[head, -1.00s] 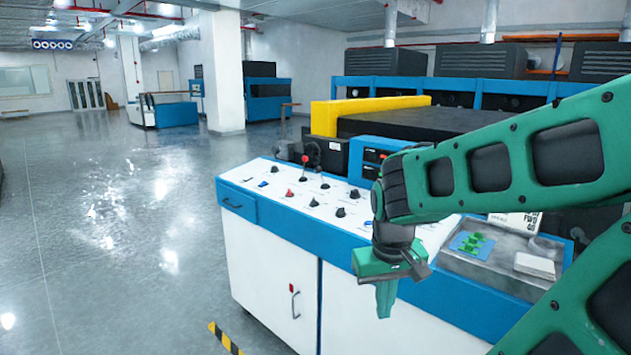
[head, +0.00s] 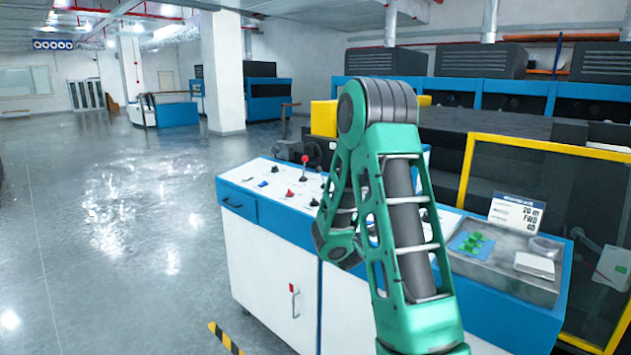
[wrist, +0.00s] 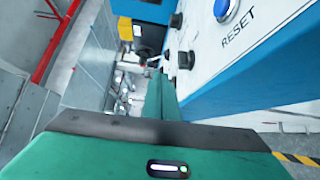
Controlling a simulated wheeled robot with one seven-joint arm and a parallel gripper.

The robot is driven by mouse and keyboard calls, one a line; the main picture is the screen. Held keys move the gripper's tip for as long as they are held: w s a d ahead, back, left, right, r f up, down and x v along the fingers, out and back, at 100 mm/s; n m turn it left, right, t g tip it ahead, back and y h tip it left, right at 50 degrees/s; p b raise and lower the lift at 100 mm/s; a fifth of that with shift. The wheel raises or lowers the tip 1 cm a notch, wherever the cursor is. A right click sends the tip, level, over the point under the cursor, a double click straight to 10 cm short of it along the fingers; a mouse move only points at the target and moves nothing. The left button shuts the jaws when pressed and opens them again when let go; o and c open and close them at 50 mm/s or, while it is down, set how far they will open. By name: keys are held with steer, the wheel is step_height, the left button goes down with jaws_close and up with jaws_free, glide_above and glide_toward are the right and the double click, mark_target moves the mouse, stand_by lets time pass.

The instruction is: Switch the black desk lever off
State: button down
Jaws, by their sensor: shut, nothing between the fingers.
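The white control desk (head: 262,177) stands in the middle of the head view, with several black knobs and levers on its top. I cannot tell for certain which is the black desk lever; my arm covers part of the panel. In the wrist view my gripper (wrist: 158,88) is shut and empty, its green fingers pointing along the panel's edge. Black knobs (wrist: 185,59) stand just right of the fingers. A small dark shape lies near the fingertips, too small to identify. The gripper's tips are hidden behind my arm in the head view.
A lever with a red ball (head: 305,159) and a red knob (head: 289,193) stand on the desk. A blue RESET button (wrist: 227,10) is at upper right in the wrist view. A yellow-framed screen (head: 545,200) stands at right. Open floor (head: 110,220) lies left.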

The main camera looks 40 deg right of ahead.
steer(key=shift+w+a+f+n+t+y, duration=0.2)
steer(key=shift+w+a+n+t+y, duration=0.25)
steer(key=shift+w+a+n+t, duration=0.55)
steer(key=shift+w+a+f+n+t+y, duration=0.2)
steer(key=shift+w+a+n+t+y, duration=0.4)
steer(key=shift+n, duration=0.7)
steer(key=shift+s, duration=0.2)
